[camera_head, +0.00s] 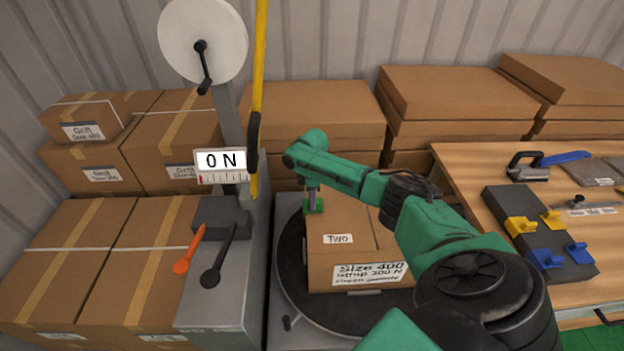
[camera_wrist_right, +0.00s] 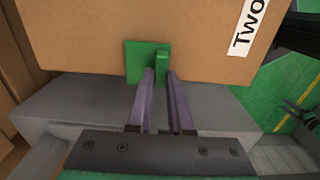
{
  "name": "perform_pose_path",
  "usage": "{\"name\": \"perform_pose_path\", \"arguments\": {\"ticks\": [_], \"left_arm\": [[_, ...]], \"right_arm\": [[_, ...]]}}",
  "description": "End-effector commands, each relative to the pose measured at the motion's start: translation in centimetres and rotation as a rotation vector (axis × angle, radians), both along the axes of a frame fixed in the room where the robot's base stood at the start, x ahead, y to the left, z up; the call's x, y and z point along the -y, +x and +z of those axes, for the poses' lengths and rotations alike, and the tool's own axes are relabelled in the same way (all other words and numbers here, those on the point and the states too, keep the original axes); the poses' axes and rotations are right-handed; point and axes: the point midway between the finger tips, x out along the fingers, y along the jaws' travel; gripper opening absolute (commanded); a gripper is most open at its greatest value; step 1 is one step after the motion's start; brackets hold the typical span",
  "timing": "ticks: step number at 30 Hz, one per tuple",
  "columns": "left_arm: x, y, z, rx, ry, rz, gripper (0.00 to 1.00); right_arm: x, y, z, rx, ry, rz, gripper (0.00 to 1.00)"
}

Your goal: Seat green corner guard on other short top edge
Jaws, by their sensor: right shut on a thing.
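The green corner guard (camera_wrist_right: 146,62) is at the edge of the cardboard box in the right wrist view, with a raised green tab between my right gripper's fingers. My right gripper (camera_wrist_right: 162,72) is shut on that tab. In the head view the guard (camera_head: 314,206) shows small at the left top edge of the box (camera_head: 342,262), below my right gripper (camera_head: 313,190). I cannot tell whether the guard is fully against the box. The box is marked "TWO" and "Size 400, strap 300 N" and stands on a dark round turntable (camera_head: 292,275).
A strapping machine with a "0 N" display (camera_head: 221,161) and orange and black levers (camera_head: 188,250) stands left of the turntable. A wooden table (camera_head: 470,165) at right holds a dark block (camera_head: 505,205) with yellow and blue guards. Stacked cartons (camera_head: 450,100) line the back.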

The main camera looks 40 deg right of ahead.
Motion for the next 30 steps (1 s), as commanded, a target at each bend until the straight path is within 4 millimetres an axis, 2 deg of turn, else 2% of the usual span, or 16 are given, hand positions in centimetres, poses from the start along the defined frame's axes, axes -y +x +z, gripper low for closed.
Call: {"name": "perform_pose_path", "arguments": {"ticks": [6,7,9,10,19,22,26,30], "left_arm": [[0.0,0.1,0.1,0.001,0.000,0.000,0.50],[0.0,0.1,0.1,0.001,0.000,0.000,0.50],[0.0,0.1,0.1,0.001,0.000,0.000,0.50],[0.0,0.1,0.1,0.001,0.000,0.000,0.50],[0.0,0.1,0.0,0.001,0.000,0.000,0.50],[0.0,0.1,-0.1,0.001,0.000,0.000,0.50],[0.0,0.0,-0.5,0.001,0.000,-0.001,0.50],[0.0,0.0,-1.3,0.001,-0.001,-0.001,0.50]], "right_arm": [[0.0,0.0,-0.1,0.000,0.000,-0.001,0.00],[0.0,0.0,-0.1,0.000,0.000,-0.001,0.22],[0.0,0.0,-0.1,0.000,0.000,-0.001,0.49],[0.0,0.0,-0.1,0.000,0.000,0.000,0.54],[0.0,0.0,0.0,0.000,0.000,0.000,0.54],[0.0,0.1,0.9,0.001,0.000,0.001,0.54],[0.1,0.1,3.7,0.005,-0.001,0.001,0.54],[0.1,0.1,7.9,0.007,-0.001,0.000,0.54]]}}
